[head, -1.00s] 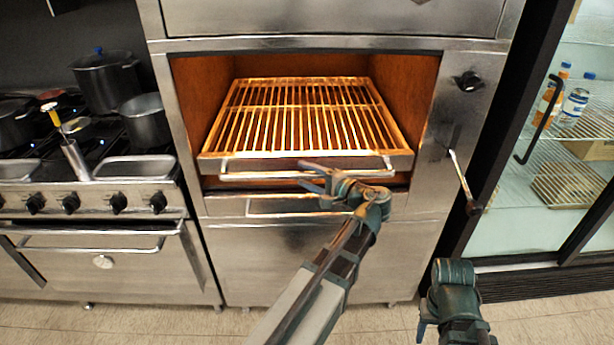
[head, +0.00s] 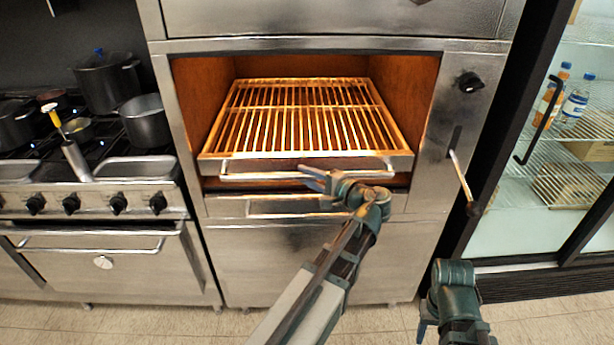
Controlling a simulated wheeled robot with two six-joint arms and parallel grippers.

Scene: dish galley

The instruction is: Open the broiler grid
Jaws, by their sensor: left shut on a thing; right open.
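The broiler grid (head: 299,115) is a rack of glowing metal bars in the open broiler cavity. Its front edge sticks out a little past the cabinet face. A long bar handle (head: 262,176) runs along its front. My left gripper (head: 318,178) is at the right half of this handle, shut on it; its fingertips partly hide the bar. My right gripper (head: 428,318) is low at the bottom right, away from the grid, with its fingers only partly in view.
A lower drawer handle (head: 275,207) sits just below the grid. A lever (head: 461,175) and a black knob (head: 469,82) are on the cabinet's right side. A stove with pots (head: 147,120) stands left; a glass-door fridge (head: 570,150) stands right. Floor in front is open.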

